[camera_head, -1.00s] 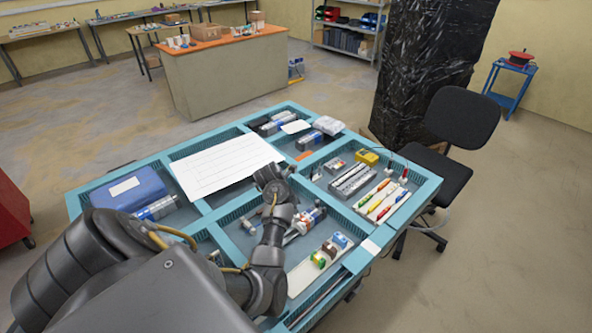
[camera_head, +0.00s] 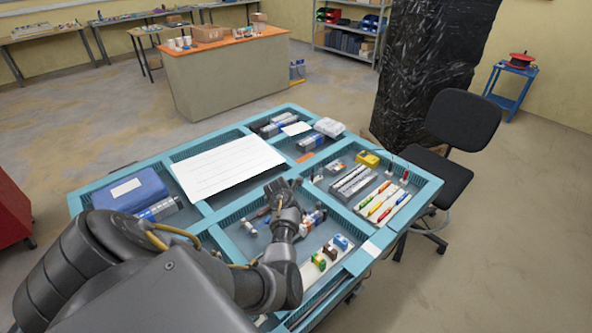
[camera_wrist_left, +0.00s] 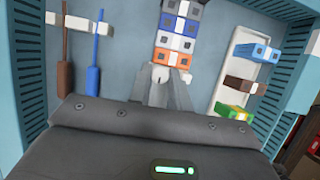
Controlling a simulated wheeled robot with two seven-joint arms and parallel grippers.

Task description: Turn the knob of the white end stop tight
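In the left wrist view a row of blocks, orange, blue, white and grey (camera_wrist_left: 180,35), lies on the tray floor. A small white piece (camera_wrist_left: 160,73), probably the white end stop, sits at the near end of the row, beside the orange block. My left gripper (camera_wrist_left: 170,82) has its fingertips at this piece; whether they touch it or grip it I cannot tell. In the head view my left gripper (camera_head: 284,188) is over the middle compartment and partly hides the row of blocks (camera_head: 312,218). The knob is too small to make out. My right gripper is out of view.
A white strip (camera_wrist_left: 242,75) with blue, brown and green-yellow modules lies right of the row. A brown tool (camera_wrist_left: 65,75) and a blue tool (camera_wrist_left: 97,65) lie to its left. Teal compartment walls (camera_head: 205,208) surround the area. A white sheet (camera_head: 225,165) lies behind.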

